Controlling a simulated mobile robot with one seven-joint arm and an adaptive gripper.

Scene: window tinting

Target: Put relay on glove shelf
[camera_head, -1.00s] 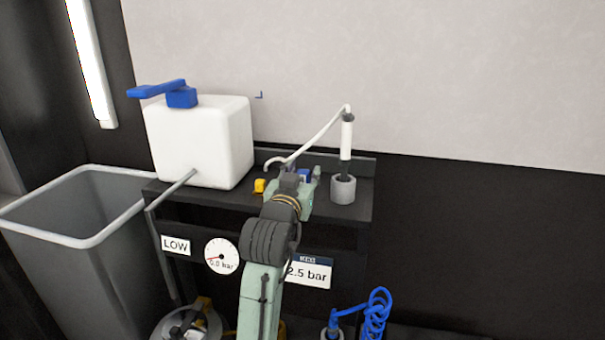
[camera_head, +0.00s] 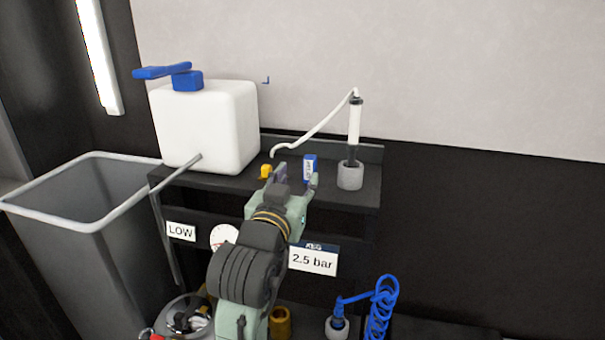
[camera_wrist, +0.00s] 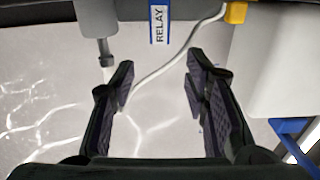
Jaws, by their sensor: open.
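The relay (camera_head: 309,168) is a small upright blue box with a white label, standing on the black top of the stand (camera_head: 225,181). In the wrist view the relay (camera_wrist: 158,24) shows at the top edge, its label reading RELAY and partly cut off. My gripper (camera_head: 294,179) is open and empty, on the near side of the relay. In the wrist view my gripper (camera_wrist: 160,72) has its fingers wide apart, with the relay lined up between them but beyond the tips. I cannot make out a shelf marked for gloves.
A white tank (camera_head: 207,128) with a blue handle stands left of the relay. A small yellow piece (camera_head: 266,171) lies close by. A grey cup (camera_head: 350,176) holding a white wand stands just right. A grey bin (camera_head: 95,225) is at far left.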

